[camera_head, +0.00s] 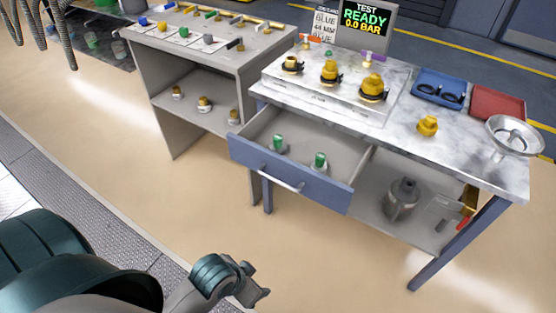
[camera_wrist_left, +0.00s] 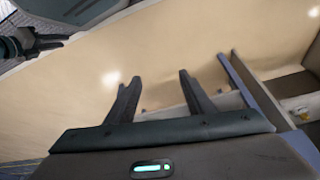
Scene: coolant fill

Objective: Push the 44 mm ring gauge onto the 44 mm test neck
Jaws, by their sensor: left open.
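Three yellow-topped necks with dark rings around them stand on the white block on the marble-topped bench: a small one (camera_head: 291,65), a middle one (camera_head: 329,72) and a large one (camera_head: 373,87). Dark ring-shaped pieces (camera_head: 453,98) lie in the blue tray. A dark jointed part at that view's left edge may be my right gripper.
The drawer (camera_head: 292,178) stands open with two green-topped pieces inside. A blue tray (camera_head: 425,97), red tray (camera_head: 490,100), metal bowl (camera_head: 514,134) and loose yellow fitting (camera_head: 428,126) are on the bench's right. A grey side table (camera_head: 262,60) adjoins. Floor between gripper and bench is clear.

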